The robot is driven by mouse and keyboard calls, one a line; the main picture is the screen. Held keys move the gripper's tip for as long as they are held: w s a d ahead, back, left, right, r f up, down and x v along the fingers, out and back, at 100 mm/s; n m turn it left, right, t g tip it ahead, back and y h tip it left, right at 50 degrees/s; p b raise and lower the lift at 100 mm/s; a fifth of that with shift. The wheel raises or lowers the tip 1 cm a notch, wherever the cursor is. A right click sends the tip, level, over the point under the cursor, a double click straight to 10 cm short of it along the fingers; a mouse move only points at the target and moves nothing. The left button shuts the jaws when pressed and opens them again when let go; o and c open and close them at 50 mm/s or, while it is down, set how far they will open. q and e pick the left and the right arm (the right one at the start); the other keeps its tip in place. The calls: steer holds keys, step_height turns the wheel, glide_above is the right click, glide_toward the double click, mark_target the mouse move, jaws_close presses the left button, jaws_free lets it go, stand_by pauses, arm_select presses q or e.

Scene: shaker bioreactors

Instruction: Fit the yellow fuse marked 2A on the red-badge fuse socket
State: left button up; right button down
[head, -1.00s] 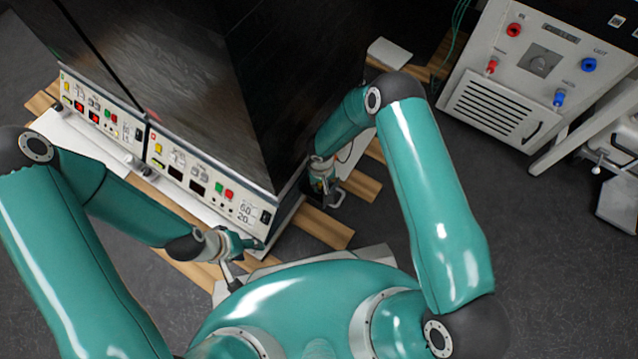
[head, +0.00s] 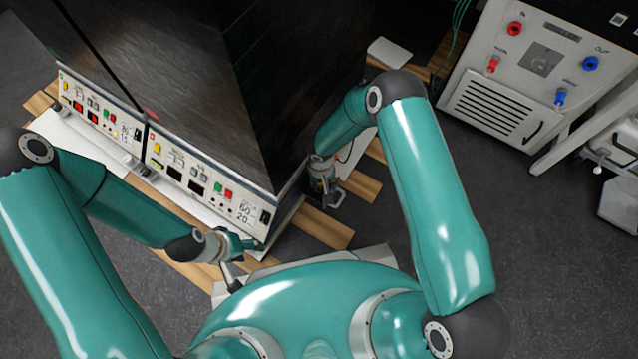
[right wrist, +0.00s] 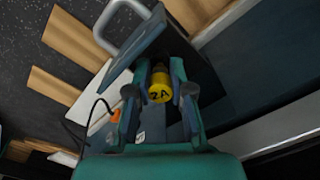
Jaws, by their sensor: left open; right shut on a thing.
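The yellow fuse (right wrist: 160,93), marked 2A, is between the fingers of my right gripper (right wrist: 159,82) in the right wrist view. The gripper is shut on it, and the printed end faces the camera. In the head view my right gripper (head: 323,178) is low beside the right side of the dark cabinet, and the fuse cannot be made out there. My left gripper (head: 240,246) is open and empty near the front right corner of the cabinet's control panel. I cannot make out the red-badge fuse socket in either view.
A grey handle (right wrist: 124,22) on a dark panel is just beyond the right fingers. A black cable with an orange part (right wrist: 115,115) is beside them. The dark cabinet (head: 190,70) stands on wooden slats (head: 322,228). A white power unit (head: 520,75) stands at the right.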

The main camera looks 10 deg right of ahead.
steer(key=shift+f+b, duration=1.05)
steer(key=shift+b, duration=0.45)
stand_by(1.2)
steer(key=c, duration=1)
jaws_free()
steer(key=shift+o, duration=0.2)
steer(key=shift+r, duration=0.15)
step_height(320, 180, up, 12)
steer(key=shift+f, duration=0.2)
